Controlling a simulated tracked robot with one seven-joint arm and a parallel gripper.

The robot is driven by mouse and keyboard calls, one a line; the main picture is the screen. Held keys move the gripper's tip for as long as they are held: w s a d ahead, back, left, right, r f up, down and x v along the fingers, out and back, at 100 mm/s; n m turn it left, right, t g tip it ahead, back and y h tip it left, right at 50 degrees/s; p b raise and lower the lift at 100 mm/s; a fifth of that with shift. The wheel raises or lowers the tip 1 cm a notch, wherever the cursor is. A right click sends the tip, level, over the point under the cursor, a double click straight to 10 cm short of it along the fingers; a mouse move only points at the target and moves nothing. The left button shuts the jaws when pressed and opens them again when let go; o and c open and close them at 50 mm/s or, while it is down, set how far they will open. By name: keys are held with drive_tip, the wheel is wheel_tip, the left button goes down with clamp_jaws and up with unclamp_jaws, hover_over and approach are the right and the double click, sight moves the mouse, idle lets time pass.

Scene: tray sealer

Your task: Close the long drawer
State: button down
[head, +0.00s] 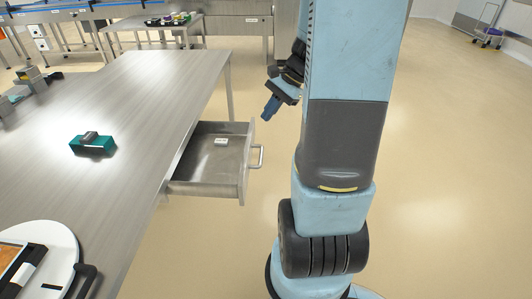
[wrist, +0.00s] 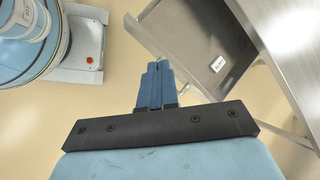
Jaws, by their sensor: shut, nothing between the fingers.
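The long drawer (head: 240,180) is a grey metal drawer pulled out to the right from under the metal table. Its front panel carries a bar handle (head: 257,157) on the outer side. A small white labelled piece (head: 221,141) lies on the drawer floor. My gripper (head: 267,113) is to the right of the drawer and above it, apart from the handle, with blue fingers shut and empty. In the wrist view, the fingers (wrist: 157,70) point toward the drawer (wrist: 180,35), which shows beyond them at the upper right.
The metal table (head: 130,90) fills the left side. On it are a teal and black object (head: 92,144), a white round plate (head: 50,255) at the near edge and grey blocks (head: 30,78) at the far left. Open floor (head: 450,150) lies to the right.

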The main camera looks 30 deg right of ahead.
drive_tip(key=d+f+m+t+y, duration=0.2)
drive_tip(key=d+f+m+t, duration=0.2)
drive_tip(key=d+f+m, duration=1)
drive_tip(key=w+a+f+n, duration=0.2)
drive_tip(key=w+a+f, duration=0.5)
drive_tip(key=a+f, duration=0.1)
drive_tip(key=shift+a+f+n, duration=0.35)
drive_tip(key=shift+f+n, duration=0.05)
drive_tip(key=shift+f, duration=0.45)
